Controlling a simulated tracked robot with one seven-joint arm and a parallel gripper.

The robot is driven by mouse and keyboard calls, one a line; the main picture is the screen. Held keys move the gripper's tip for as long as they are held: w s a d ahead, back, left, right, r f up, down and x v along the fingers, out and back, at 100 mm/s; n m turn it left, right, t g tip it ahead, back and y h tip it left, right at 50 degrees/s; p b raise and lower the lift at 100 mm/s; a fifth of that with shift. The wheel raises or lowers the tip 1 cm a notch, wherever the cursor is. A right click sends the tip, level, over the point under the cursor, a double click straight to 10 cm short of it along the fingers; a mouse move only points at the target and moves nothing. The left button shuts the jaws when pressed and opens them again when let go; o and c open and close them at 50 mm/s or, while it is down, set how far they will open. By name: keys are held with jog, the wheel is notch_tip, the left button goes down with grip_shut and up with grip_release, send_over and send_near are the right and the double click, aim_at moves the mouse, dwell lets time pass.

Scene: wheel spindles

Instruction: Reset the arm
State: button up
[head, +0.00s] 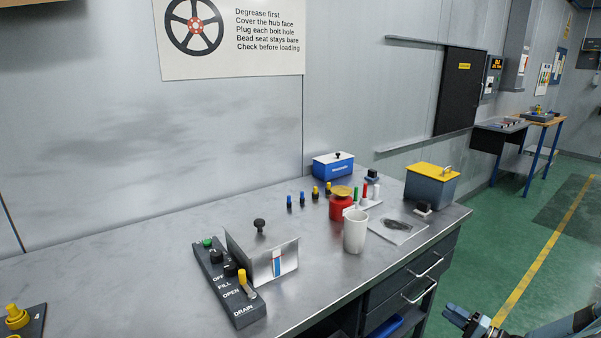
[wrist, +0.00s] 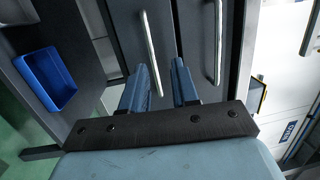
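My gripper (wrist: 164,72) shows in the wrist view with two blue fingers standing apart. Nothing is between them, and drawer fronts with metal handles lie beyond them. In the head view part of my arm, with what looks like the gripper end (head: 465,319), shows at the bottom right corner. It is off the right side of the workbench (head: 130,270), over the green floor, and touches nothing that I can see.
On the bench stand a control box (head: 228,285) with a bent metal plate (head: 275,262), a white cup (head: 355,232), a red jar (head: 341,206), a blue box (head: 333,168) and a yellow-lidded bin (head: 431,184). Drawer handles (head: 421,290) stick out. A blue tray (wrist: 45,80) sits low.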

jog(key=s+a+r+n+g+h, duration=0.1)
jog(key=a+r+n+g+h, duration=0.15)
jog(key=a+r+g, duration=0.65)
jog(key=s+a+r+n+g+h, duration=0.1)
jog(key=a+r+n+h, duration=0.3)
jog(key=r, duration=1)
jog(key=s+a+r+n+g+y, duration=0.15)
jog(key=a+r+g, duration=0.25)
jog(key=a+r, duration=0.6)
jog(key=s+a+r+t+h, duration=0.2)
jog(key=s+a+r+h, duration=0.1)
jog(key=s+r, duration=0.7)
jog(key=s+a+r+n+t+h, duration=0.1)
jog(key=s+a+r+t+h, duration=0.2)
jog(key=s+r, duration=0.7)
jog(key=shift+s+a+h, duration=0.7)
jog(key=shift+s+h, duration=0.15)
jog(key=shift+h, duration=0.05)
